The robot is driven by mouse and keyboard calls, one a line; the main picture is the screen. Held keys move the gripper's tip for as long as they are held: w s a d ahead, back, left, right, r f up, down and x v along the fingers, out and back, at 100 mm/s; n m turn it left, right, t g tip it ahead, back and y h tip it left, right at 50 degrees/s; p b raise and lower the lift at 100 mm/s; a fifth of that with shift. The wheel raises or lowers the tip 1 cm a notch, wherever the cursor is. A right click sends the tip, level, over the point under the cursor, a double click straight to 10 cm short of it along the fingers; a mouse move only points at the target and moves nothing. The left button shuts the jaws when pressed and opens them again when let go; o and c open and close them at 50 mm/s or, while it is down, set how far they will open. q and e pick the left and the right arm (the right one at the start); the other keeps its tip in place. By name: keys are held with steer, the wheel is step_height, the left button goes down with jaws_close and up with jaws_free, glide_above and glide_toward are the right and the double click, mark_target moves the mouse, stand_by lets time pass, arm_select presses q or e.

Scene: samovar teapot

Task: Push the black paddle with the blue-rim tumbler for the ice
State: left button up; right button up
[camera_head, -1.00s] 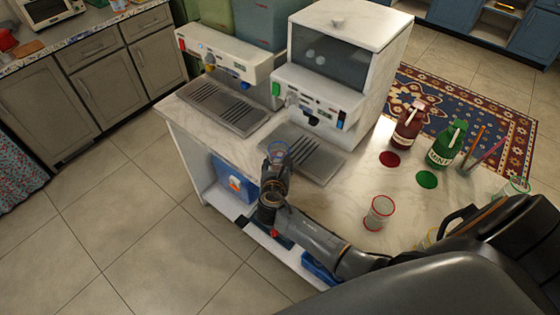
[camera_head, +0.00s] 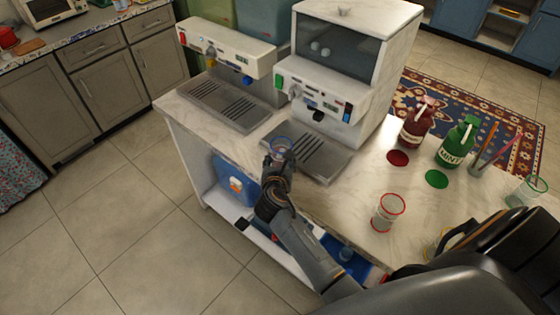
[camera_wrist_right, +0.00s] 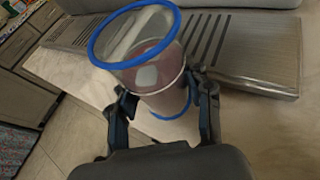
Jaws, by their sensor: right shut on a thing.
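My right gripper (camera_head: 278,160) is shut on the blue-rim tumbler (camera_head: 281,147), at the counter's front edge by the right drip tray. In the right wrist view the fingers (camera_wrist_right: 165,98) clasp the clear tumbler (camera_wrist_right: 172,103), its blue rim tilted towards the camera. Something pale shows inside or through the glass; I cannot tell which. The black paddle (camera_head: 318,116) sits under the front panel of the white ice machine (camera_head: 352,88), behind and above the tumbler, and apart from it. My left gripper is not in view.
The right drip tray (camera_head: 325,165) lies below the paddle. A second machine (camera_head: 225,50) stands to the left. A red-rim tumbler (camera_head: 387,213), a red bottle (camera_head: 416,127), a green bottle (camera_head: 457,145) and a green-rim glass (camera_head: 526,193) stand to the right.

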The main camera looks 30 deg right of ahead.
steer(key=w+d+b, duration=0.1)
steer(key=d, duration=0.2)
steer(key=w+d, duration=0.1)
steer(key=d, duration=0.2)
steer(key=w+d+b, duration=0.1)
steer(key=w+d, duration=0.1)
steer(key=d, duration=0.1)
steer(key=shift+d+f+b, duration=0.1)
steer(key=shift+b, duration=0.25)
steer(key=shift+w+d+r+p, duration=0.1)
steer(key=shift+d+r+p, duration=0.15)
steer(key=shift+d+p, duration=0.25)
steer(key=shift+w+d+f, duration=0.1)
steer(key=shift+w+d, duration=0.25)
steer(key=shift+d, duration=0.45)
steer(key=shift+w+d+p, duration=0.1)
steer(key=shift+d+p, duration=0.05)
steer(key=shift+p, duration=0.15)
steer(key=shift+d, duration=0.15)
steer(key=shift+w+d, duration=0.35)
steer(key=shift+d, duration=0.45)
steer(key=shift+s+a+p, duration=0.3)
steer(key=shift+a, duration=0.5)
steer(key=shift+s+a+p, duration=0.35)
steer(key=shift+a, duration=0.4)
steer(key=shift+s+a+p, duration=0.3)
steer(key=shift+a, duration=0.5)
